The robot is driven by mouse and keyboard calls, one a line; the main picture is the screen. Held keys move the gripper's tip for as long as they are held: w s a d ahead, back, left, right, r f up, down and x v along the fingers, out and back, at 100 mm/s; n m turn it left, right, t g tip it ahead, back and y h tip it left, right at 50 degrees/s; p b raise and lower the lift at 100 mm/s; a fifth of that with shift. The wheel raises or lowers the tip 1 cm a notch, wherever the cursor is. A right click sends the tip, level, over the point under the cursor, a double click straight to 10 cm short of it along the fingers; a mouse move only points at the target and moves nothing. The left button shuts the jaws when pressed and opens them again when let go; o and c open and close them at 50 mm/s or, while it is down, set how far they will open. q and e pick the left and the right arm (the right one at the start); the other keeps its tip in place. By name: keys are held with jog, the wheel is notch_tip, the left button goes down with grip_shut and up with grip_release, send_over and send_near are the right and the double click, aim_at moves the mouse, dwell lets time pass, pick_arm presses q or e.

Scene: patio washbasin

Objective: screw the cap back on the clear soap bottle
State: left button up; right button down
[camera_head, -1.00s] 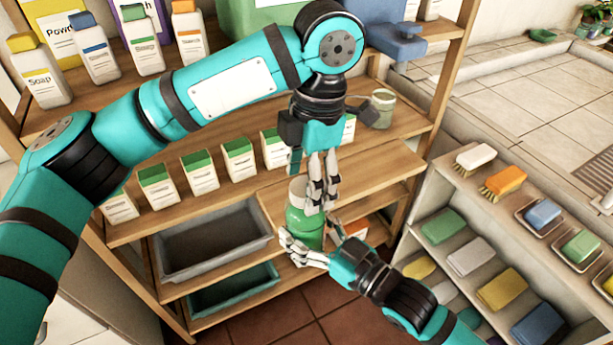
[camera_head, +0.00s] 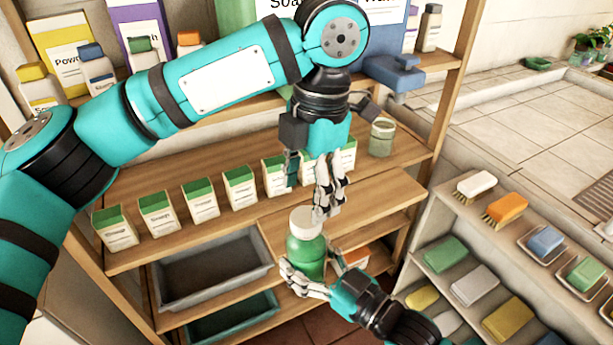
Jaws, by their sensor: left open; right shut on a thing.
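A green, see-through soap bottle (camera_head: 306,255) stands upright at the lower middle, with a white cap (camera_head: 307,221) on its neck. Whether the cap is fully tight cannot be told. My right gripper (camera_head: 309,278) is shut on the bottle's lower body, its fingers coming from below on both sides. My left gripper (camera_head: 311,193) is open just above the cap, fingers pointing down. Its fingertips are close to the cap's right side; whether they touch it is unclear.
A wooden shelf holds a row of green-topped cartons (camera_head: 200,199) and a jar (camera_head: 381,137). A grey bin (camera_head: 213,267) sits lower left. A side rack (camera_head: 440,215) with brushes and sponges stands on the right. Bare shelf board lies right of the bottle.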

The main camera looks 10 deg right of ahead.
pick_arm(q)
jog(key=n, duration=0.6)
jog(key=shift+r+n, duration=0.2)
jog(key=shift+n, duration=0.2)
jog(key=n, duration=0.4)
jog(key=shift+r, duration=0.15)
jog(key=n, duration=0.4)
jog(key=shift+r+n, duration=0.2)
jog(key=shift+n, duration=0.2)
jog(key=n, duration=0.6)
jog(key=shift+r+n+h, duration=0.2)
jog(key=shift+n+h, duration=0.1)
jog(key=n, duration=0.6)
jog(key=shift+a+r+n, duration=0.1)
jog(key=shift+r+n, duration=0.1)
jog(key=shift+n, duration=0.2)
jog(key=n, duration=0.4)
jog(key=shift+r+n, duration=0.15)
jog(key=shift+n, duration=0.15)
jog(key=n, duration=0.4)
jog(key=shift+r, duration=0.15)
jog(key=n, duration=0.5)
jog(key=shift+a+r+h, duration=0.1)
jog(key=shift+r+h, duration=0.05)
jog(key=shift+h, duration=0.25)
